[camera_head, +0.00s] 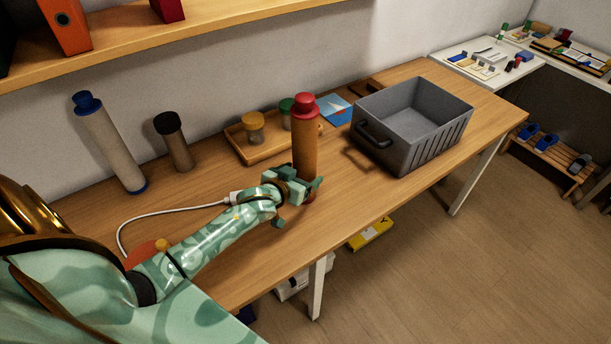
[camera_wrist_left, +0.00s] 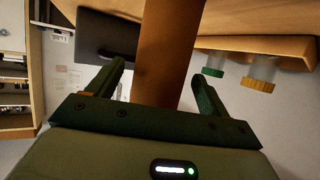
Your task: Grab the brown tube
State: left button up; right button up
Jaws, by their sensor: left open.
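The brown tube (camera_head: 305,145), with a red cap, stands upright on the wooden table in the middle of the head view. My left gripper (camera_head: 303,189) is open at the tube's lower part. In the left wrist view the brown tube (camera_wrist_left: 165,55) shows between the two open fingers of my left gripper (camera_wrist_left: 160,78), with a finger on each side. The tube's lower part is partly hidden by the gripper in the head view. My right gripper is not in view.
A shallow wooden tray (camera_head: 246,153) with small jars is just behind the tube. A grey crate (camera_head: 437,148) stands to the right. A beige tube with blue caps (camera_head: 112,148) and a shorter black-capped tube (camera_head: 176,150) stand left. A white cable (camera_head: 150,216) lies near my arm.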

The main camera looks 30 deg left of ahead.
pick_arm(q)
jog(key=x, duration=0.3)
jog(key=shift+s+f+b, duration=0.1)
jog(key=shift+b, duration=0.2)
jog(key=shift+s, duration=0.1)
jog(key=c, duration=1.2)
jog(key=shift+r, duration=0.2)
